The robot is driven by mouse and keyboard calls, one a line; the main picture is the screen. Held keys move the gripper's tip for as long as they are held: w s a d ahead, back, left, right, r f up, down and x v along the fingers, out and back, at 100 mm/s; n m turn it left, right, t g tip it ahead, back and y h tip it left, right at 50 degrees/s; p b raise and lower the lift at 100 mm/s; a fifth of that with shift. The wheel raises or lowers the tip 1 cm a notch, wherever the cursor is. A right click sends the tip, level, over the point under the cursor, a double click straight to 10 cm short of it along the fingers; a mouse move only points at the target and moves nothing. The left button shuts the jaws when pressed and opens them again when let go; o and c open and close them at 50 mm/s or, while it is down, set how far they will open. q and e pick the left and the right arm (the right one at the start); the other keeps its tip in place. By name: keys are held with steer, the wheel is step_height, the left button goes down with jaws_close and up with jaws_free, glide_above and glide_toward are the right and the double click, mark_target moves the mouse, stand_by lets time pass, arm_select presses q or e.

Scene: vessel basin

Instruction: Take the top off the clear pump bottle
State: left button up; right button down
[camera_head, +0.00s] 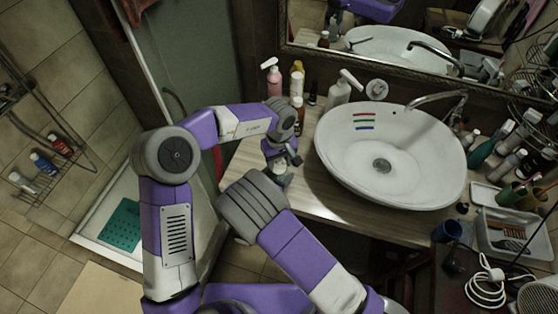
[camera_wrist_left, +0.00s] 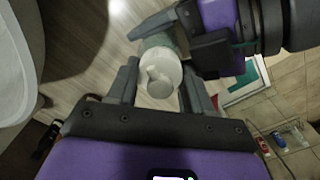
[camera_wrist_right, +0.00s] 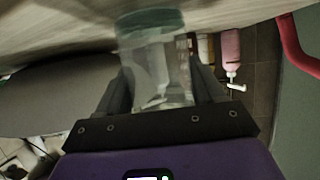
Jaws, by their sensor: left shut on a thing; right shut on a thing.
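The clear pump bottle (camera_wrist_right: 158,65) stands upright on the counter, shown upside down in the right wrist view, with a greenish base. My right gripper (camera_wrist_right: 160,82) is shut on its clear body. The white pump top (camera_wrist_left: 159,76) sits between the fingers of my left gripper (camera_wrist_left: 160,84), which is shut on it from above. In the left wrist view the top is in line with the bottle; whether any gap lies between them cannot be told. In the head view my left gripper (camera_head: 281,158) is above the counter's left part, and my right gripper is mostly hidden by its arm.
The white basin (camera_head: 382,150) is right of the bottle. A white pump bottle (camera_head: 339,92), a pink pump bottle (camera_head: 273,80) and small bottles stand behind. Bottles, cups and a tray (camera_head: 515,235) crowd the right side. The wooden counter (camera_head: 315,205) is bare in front.

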arm_select(q)
steer(key=o, duration=1.1)
steer(key=shift+o, duration=0.3)
steer(key=shift+a, duration=0.15)
steer(key=shift+r, duration=0.1)
step_height(320, 180, up, 4)
steer(key=shift+r, duration=0.2)
steer(key=shift+c, duration=0.3)
steer(key=shift+d+r+m, duration=0.35)
steer(key=shift+r+m, duration=0.35)
steer(key=shift+r, duration=0.05)
steer(key=shift+r+m, duration=0.75)
steer(key=shift+m, duration=0.15)
steer(key=shift+f, duration=3.8)
